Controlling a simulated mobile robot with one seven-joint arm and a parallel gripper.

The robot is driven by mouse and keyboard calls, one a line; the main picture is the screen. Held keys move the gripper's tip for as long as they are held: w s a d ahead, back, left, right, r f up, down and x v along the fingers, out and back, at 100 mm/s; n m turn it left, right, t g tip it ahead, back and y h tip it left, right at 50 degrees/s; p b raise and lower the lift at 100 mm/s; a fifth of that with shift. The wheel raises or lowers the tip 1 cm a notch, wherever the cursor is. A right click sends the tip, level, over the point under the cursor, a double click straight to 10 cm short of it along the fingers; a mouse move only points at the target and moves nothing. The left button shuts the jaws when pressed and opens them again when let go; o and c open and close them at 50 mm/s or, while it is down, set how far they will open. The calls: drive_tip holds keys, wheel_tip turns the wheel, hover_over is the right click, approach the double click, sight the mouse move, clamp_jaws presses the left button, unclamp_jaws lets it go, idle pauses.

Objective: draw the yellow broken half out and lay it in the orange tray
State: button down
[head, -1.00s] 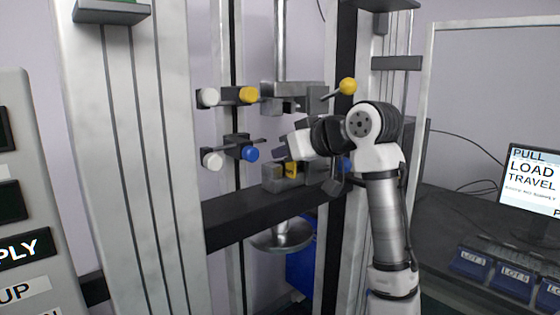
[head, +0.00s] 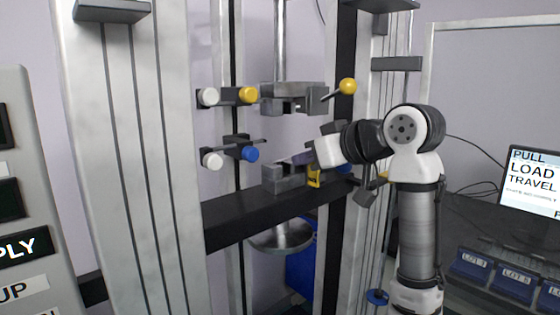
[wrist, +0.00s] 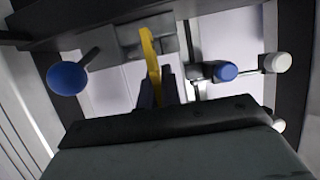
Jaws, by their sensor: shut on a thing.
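The yellow broken half (head: 314,177) shows just right of the lower grip block (head: 284,178). In the wrist view the yellow half (wrist: 152,62) is a narrow upright strip between the dark fingertips of my gripper (wrist: 158,92). Its far end overlaps the grey grip block (wrist: 130,38) in that view, so I cannot tell there whether they touch. My gripper (head: 304,160) is shut on the yellow half, its fingers partly hidden in the head view. I do not see the orange tray in either view.
The upper grip (head: 292,97) hangs above, with a yellow-knobbed lever (head: 347,87) at its right. A blue knob (wrist: 68,78) shows left of my gripper in the wrist view. A dark crossbeam (head: 235,220) runs below. Blue lot bins (head: 513,279) stand at the right.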

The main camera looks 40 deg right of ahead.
drive_tip(key=shift+s+d, duration=0.1)
drive_tip(key=shift+s, duration=1.3)
